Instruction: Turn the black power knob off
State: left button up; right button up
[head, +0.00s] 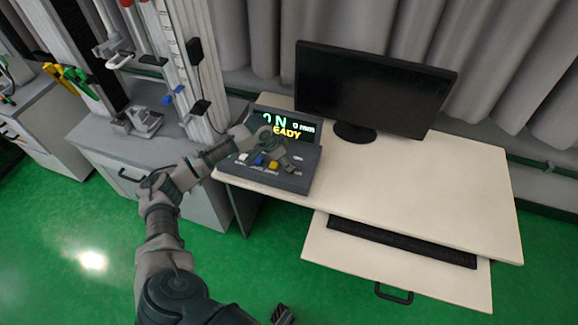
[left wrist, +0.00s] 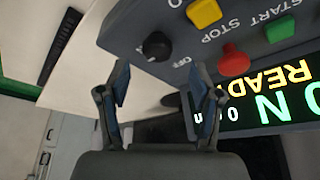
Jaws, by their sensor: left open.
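The black power knob (left wrist: 157,46) is on the sloped face of the grey control box (head: 262,181), near the box's edge. In the left wrist view it lies just beyond the fingertips, roughly between them, with a gap. OFF is printed beside it. The box's display (head: 285,128) is lit and reads READY; it also shows in the left wrist view (left wrist: 270,95). My left gripper (left wrist: 160,80) is open and empty. In the head view my left gripper (head: 272,147) is over the box and hides the knob. My right gripper is not clearly seen.
A monitor (head: 370,88) stands behind on the desk (head: 430,180). The drop tower (head: 180,60) is at left. The desk's right side is clear.

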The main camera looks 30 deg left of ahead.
pick_arm(q)
jog(key=x, duration=0.2)
jog(key=d+x, duration=0.1)
jog(key=x, duration=0.1)
jog(key=shift+w+f+b, duration=0.1)
jog(key=shift+f+b, duration=0.2)
jog(key=shift+a+f, duration=0.1)
jog(key=shift+a, duration=0.35)
jog(key=shift+c, duration=0.2)
jog(key=c, duration=0.8)
jog(key=shift+c, duration=1.4)
jog(key=shift+d, duration=0.3)
pick_arm(e)
jog(key=shift+w+d+r, duration=0.1)
jog(key=shift+w+r, duration=0.45)
jog(key=shift+r, duration=0.35)
